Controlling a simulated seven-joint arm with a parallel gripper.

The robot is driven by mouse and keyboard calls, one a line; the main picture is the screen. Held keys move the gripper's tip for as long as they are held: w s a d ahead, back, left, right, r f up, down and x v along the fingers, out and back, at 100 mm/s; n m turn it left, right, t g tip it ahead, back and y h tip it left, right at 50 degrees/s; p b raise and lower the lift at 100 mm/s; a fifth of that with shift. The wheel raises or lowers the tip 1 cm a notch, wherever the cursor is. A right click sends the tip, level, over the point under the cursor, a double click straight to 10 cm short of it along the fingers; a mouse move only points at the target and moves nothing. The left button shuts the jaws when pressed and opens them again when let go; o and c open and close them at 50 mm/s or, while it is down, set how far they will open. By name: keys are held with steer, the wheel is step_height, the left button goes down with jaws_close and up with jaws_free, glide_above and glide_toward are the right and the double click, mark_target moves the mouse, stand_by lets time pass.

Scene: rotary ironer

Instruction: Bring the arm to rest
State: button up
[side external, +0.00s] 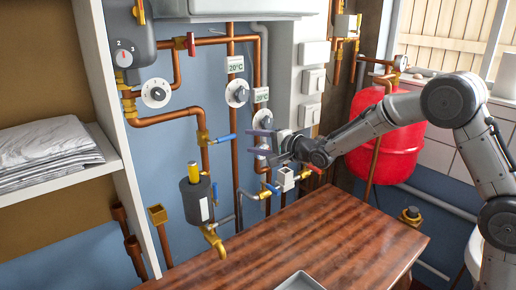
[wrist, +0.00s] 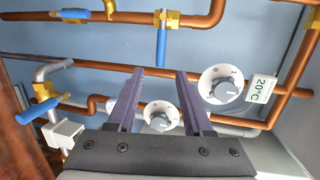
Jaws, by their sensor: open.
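My gripper (side external: 257,143) is at the end of my arm, which reaches in from the right in the side external view. It points left toward the pipes on the blue wall. In the wrist view my gripper (wrist: 159,73) shows two dark fingers apart with nothing between them. A white dial (wrist: 221,84) lies just right of the fingers in that view. Another white dial (wrist: 161,116) shows between them, farther back. I cannot tell how far the fingertips are from the pipes.
Copper pipes (side external: 206,125) with blue lever handles run along the wall. A red tank (side external: 385,135) stands behind my arm. A wooden table (side external: 330,235) below has a grey tray (side external: 300,281) at its front edge. A shelf with folded cloth (side external: 45,150) stands left. The table top is mostly clear.

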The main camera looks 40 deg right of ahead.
steer(key=s+r+t, duration=0.2)
steer(key=s+r, duration=0.1)
steer(key=r, duration=0.7)
steer(key=s+d+r+n+g+h, duration=0.1)
steer(key=s+r, duration=0.2)
steer(key=s, duration=0.4)
steer(key=s+r+n+h, duration=0.15)
steer(key=s+r, duration=0.25)
steer(key=s, duration=0.4)
steer(key=s+f+n+g, duration=0.5)
steer(key=s+f+n, duration=0.2)
steer(key=s, duration=0.6)
steer(key=s+f+n+g, duration=0.6)
steer(key=s+f, duration=0.6)
steer(key=s, duration=0.2)
steer(key=shift+d+n, duration=0.2)
steer(key=shift+n, duration=0.45)
